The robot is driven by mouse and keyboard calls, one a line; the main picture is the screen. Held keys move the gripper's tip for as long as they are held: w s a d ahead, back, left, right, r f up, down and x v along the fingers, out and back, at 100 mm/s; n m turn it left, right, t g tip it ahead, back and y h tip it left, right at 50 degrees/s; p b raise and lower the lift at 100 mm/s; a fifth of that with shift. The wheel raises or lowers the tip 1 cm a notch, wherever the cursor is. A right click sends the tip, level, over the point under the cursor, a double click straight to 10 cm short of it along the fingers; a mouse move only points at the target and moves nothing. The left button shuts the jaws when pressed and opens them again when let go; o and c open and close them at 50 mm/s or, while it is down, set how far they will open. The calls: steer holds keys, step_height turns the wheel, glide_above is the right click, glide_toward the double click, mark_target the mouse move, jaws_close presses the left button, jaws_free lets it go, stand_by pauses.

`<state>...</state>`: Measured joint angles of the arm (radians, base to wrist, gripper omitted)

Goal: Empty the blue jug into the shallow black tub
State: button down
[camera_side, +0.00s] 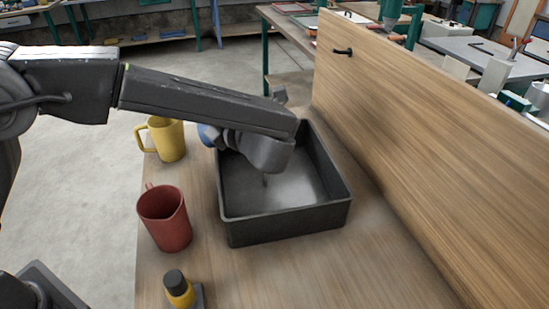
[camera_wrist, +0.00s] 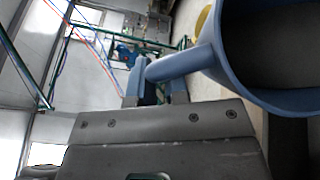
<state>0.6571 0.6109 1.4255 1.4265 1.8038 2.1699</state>
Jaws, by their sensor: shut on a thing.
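The shallow black tub (camera_side: 290,222) sits on the wooden table in the side view, with its open top up. My arm reaches over it from the left. The blue jug (camera_side: 206,135) shows only as a small blue patch behind my wrist, at the tub's far left edge. In the wrist view the blue jug (camera_wrist: 230,75) fills the right side, its rim and dark grey inside visible. My gripper (camera_wrist: 155,88) is shut on the jug's handle. A small thin dark mark shows below my wrist over the tub floor; I cannot tell what it is.
A yellow mug (camera_side: 167,140) and a red mug (camera_side: 166,218) stand left of the tub. A small yellow bottle with a black cap (camera_side: 178,288) is at the front. A tall wooden panel (camera_side: 420,130) stands along the right. The table front right is clear.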

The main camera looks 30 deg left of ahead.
steer(key=shift+w+d+f+m, duration=0.2)
steer(key=shift+d+f+m, duration=0.1)
steer(key=shift+d, duration=0.15)
steer(key=shift+d+f+y, duration=0.15)
steer(key=shift+d+y, duration=0.1)
steer(key=shift+y, duration=0.05)
steer(key=shift+w+d+f+m+t+y, duration=0.3)
steer(key=shift+d+f+m+y, duration=0.15)
steer(key=shift+d, duration=0.2)
steer(key=shift+w+d+r+m+t+y, duration=0.25)
steer(key=shift+d+m+t+y, duration=0.1)
steer(key=shift+d+m, duration=0.2)
steer(key=shift+w+d+r+m+t+y, duration=0.15)
steer(key=shift+d+r+m+t+y, duration=0.15)
steer(key=shift+d+m+t, duration=0.15)
stand_by(1.2)
